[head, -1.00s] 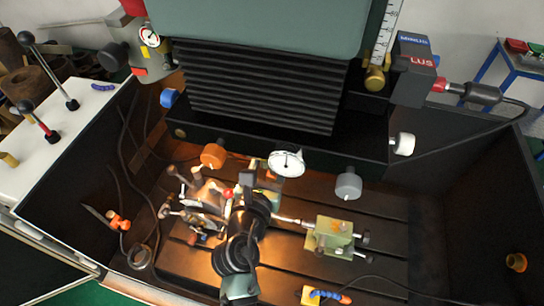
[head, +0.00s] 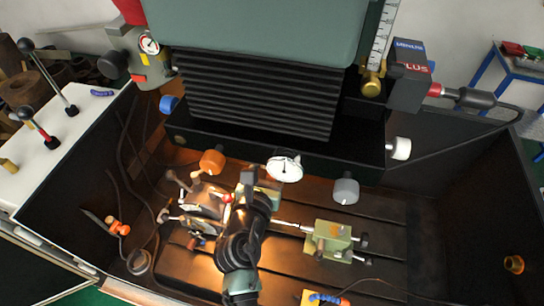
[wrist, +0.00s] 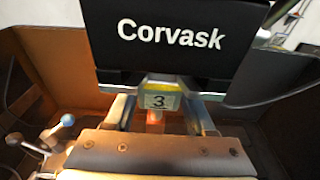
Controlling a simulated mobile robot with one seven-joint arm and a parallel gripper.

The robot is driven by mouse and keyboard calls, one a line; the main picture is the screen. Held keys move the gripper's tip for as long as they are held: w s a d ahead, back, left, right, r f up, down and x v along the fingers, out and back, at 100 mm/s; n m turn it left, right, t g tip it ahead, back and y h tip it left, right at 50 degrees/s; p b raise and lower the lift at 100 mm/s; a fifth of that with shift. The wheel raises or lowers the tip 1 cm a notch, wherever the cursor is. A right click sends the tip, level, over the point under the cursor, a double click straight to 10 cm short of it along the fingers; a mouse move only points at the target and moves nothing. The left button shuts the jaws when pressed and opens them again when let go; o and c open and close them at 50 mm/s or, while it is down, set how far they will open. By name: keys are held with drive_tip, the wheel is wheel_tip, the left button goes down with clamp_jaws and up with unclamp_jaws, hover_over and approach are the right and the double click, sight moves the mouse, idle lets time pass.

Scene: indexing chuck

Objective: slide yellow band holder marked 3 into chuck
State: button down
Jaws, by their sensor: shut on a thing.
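My gripper (wrist: 157,118) is shut on the yellow-banded holder (wrist: 158,101); its label marked 3 shows between the two fingers in the wrist view. A black block lettered "Corvask" (wrist: 175,35) rises just beyond the fingertips; I cannot tell whether it is joined to the holder. In the head view my gripper (head: 248,184) is over the bed, right of the silver indexing unit (head: 202,207). My arm hides much of this area, and I cannot make out the chuck's opening or whether the holder touches it.
A green tailstock block (head: 332,240) stands to the right. A white dial (head: 285,168) and grey knob (head: 345,190) sit above the slotted bed. An orange knob (head: 212,161) is near the gripper's left.

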drive_tip(key=shift+r, duration=0.25)
drive_tip(key=shift+c, duration=1.2)
unclamp_jaws()
drive_tip(key=shift+f, duration=0.1)
drive_tip(key=shift+o, duration=0.4)
drive_tip(key=shift+f, duration=0.3)
drive_tip(key=b+v, duration=0.4)
drive_tip(key=v, duration=0.9)
drive_tip(key=shift+r, duration=0.2)
